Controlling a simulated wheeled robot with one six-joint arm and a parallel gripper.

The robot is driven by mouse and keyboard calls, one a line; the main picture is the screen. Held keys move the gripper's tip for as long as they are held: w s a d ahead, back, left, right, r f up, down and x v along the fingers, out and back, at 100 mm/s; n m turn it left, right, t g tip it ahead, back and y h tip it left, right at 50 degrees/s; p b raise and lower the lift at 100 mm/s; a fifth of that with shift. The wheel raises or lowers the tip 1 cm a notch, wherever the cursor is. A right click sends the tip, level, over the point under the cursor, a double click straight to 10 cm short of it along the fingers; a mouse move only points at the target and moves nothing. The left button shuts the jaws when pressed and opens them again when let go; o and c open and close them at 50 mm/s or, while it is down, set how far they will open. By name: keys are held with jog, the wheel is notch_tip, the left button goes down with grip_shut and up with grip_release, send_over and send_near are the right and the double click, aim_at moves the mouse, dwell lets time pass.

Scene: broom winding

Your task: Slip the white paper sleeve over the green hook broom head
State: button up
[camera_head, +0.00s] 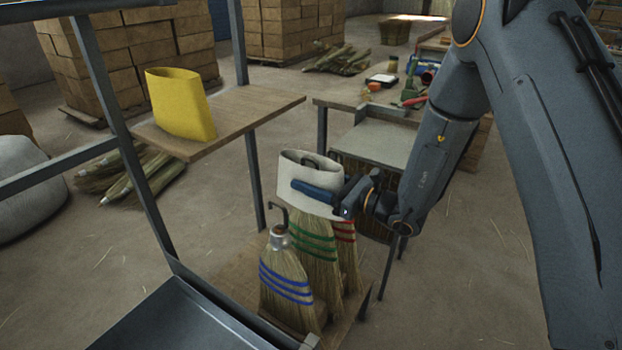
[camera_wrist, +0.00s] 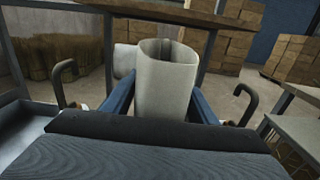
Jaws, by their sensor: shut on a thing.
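The white paper sleeve (camera_head: 296,203) is upright above the green-banded broom head (camera_head: 317,248), its lower edge at or just over the broom's top. My gripper (camera_head: 312,184) is shut on the sleeve, with one blue finger along its near side. In the wrist view the sleeve (camera_wrist: 165,90) stands between both blue fingers, its oval mouth open upward. A dark curved shape shows in that mouth in the head view; it looks like the green broom's hook, but I cannot tell how far it reaches in. The sleeve hides the broom's top.
A blue-banded broom (camera_head: 285,280) with a bare hook stands at front left, and a red-banded broom (camera_head: 346,245) behind at right. Hooks flank the sleeve in the wrist view. A yellow sleeve (camera_head: 180,105) stands on the wooden shelf (camera_head: 245,108). A grey tray (camera_head: 190,315) is in front.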

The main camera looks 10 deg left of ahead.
jog(key=b, duration=0.7)
send_over(311, 247)
jog(key=w, duration=0.2)
jog(key=shift+w+a+f, duration=0.1)
jog(key=shift+a+f, duration=0.05)
jog(key=shift+f, duration=3.1)
jog(key=shift+w+a+f, duration=0.1)
jog(key=shift+f, duration=3.15)
jog(key=shift+s+f+b, duration=0.1)
jog(key=shift+f+b, duration=2.85)
jog(key=shift+f, duration=2.45)
jog(key=shift+f+b, duration=0.35)
jog(key=shift+f, duration=0.45)
jog(key=o, duration=1.1)
